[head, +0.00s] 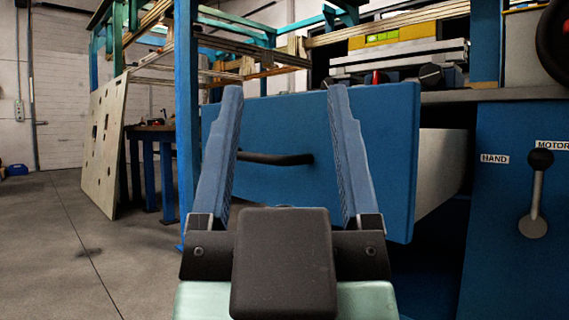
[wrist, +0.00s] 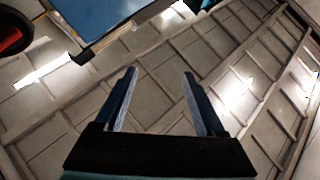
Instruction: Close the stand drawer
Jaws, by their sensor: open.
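The stand drawer (head: 385,150) has a blue front with a dark bar handle (head: 275,159) and pale side walls. It is pulled out from the blue stand (head: 510,240) in the head view. My gripper (head: 284,90) is open and empty, its two blue fingers in front of the drawer face, one to each side of the handle in the picture. I cannot tell whether the fingers touch the drawer. In the wrist view my gripper (wrist: 160,72) shows open with nothing between its fingers.
A lever (head: 537,195) with HAND and MOTOR labels is on the stand's right face. A pale perforated panel (head: 103,145) leans at the left beside a blue post (head: 187,110). The floor (head: 70,250) at the left is largely clear.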

